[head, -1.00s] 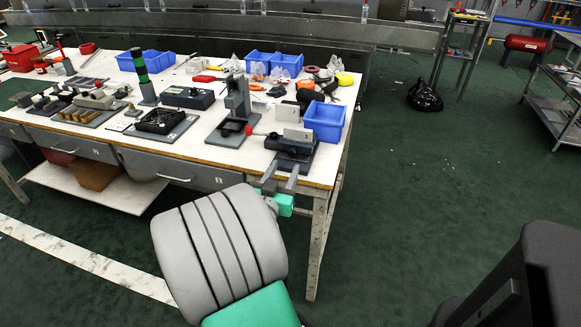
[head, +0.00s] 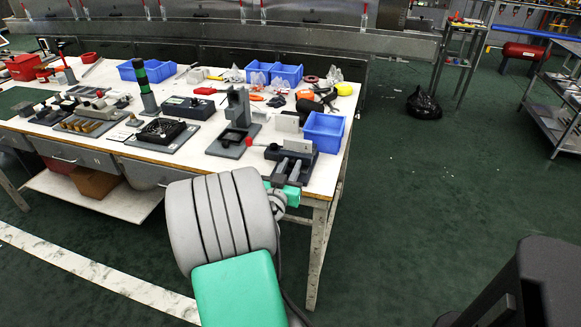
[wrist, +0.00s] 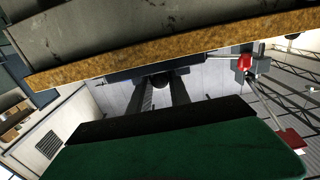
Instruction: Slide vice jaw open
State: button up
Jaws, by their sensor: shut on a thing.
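The vice (head: 291,160) stands near the front right corner of the white-topped table, with a dark base and pale upright jaw plates (head: 297,145). My gripper (head: 287,170) reaches over the table's front edge to the near side of the vice. Its two grey fingers stand a little apart. In the wrist view a dark round knob (wrist: 161,81) sits between the fingertips (wrist: 162,88), and my gripper is shut on this part of the vice jaw. The exact contact is small and partly hidden. The width of the jaw gap is hard to tell.
A blue bin (head: 324,133) stands right behind the vice. The table edge (wrist: 150,63) is close to my gripper.

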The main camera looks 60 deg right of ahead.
grip_shut()
